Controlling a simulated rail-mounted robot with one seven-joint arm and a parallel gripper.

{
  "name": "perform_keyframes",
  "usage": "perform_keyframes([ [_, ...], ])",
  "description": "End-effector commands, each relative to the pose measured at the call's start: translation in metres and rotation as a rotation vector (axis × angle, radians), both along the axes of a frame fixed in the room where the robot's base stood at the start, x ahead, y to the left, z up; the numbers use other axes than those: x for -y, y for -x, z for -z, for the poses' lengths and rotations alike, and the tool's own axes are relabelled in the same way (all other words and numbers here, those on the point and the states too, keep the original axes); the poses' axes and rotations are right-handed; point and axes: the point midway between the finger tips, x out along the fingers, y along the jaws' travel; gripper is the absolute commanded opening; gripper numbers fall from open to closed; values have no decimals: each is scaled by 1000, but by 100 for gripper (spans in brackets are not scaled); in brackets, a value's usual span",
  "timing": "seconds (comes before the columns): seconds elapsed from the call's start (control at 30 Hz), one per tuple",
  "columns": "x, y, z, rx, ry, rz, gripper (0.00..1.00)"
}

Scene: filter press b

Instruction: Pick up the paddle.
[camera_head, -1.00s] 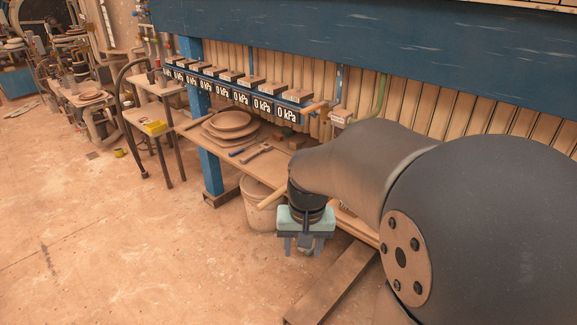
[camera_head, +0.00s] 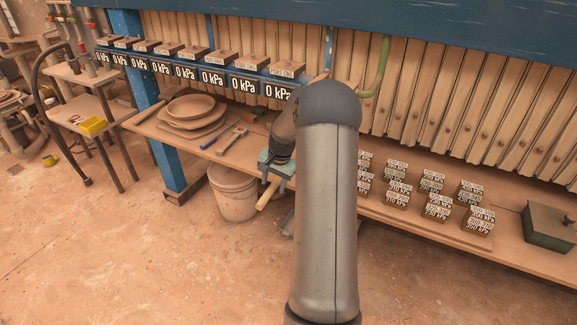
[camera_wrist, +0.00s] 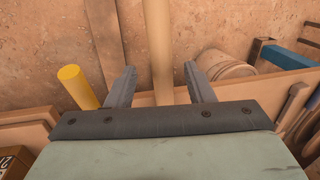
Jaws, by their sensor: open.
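A pale wooden handle, which I take to be the paddle's (camera_head: 268,195), sticks out past the front edge of the shelf beside a bucket. In the wrist view the paddle's handle (camera_wrist: 160,45) runs between the two fingers with a visible gap on both sides. My gripper (camera_head: 275,180) is open over the shelf edge; its spread fingers (camera_wrist: 160,72) also show in the wrist view. The paddle's other end is hidden by the gripper and arm.
A bucket (camera_head: 232,200) stands on the floor close by. The shelf (camera_head: 235,157) holds stacked plates (camera_head: 192,110), tools (camera_head: 230,140) and several labelled blocks (camera_head: 437,207). A yellow cylinder (camera_wrist: 77,86) is left of the fingers. A blue post (camera_head: 172,160) stands left.

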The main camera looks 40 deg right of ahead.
Motion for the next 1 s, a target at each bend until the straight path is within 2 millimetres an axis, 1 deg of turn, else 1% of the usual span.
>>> perform_keyframes([
  [0.03,-1,-1,7,-3,-2,-2,48],
  [0.13,-2,-3,15,0,-1,-1,48],
  [0.4,-2,-3,18,0,0,-2,48],
  [0.47,-2,-3,18,0,0,-2,31],
  [0.5,-2,-3,18,0,0,-2,20],
  [0.57,-2,-3,18,0,0,-2,3],
  [0.6,-2,-3,18,0,0,-2,0],
  [0.87,-2,-4,17,1,2,-2,0],
  [1.0,-1,-4,12,2,3,-2,0],
])
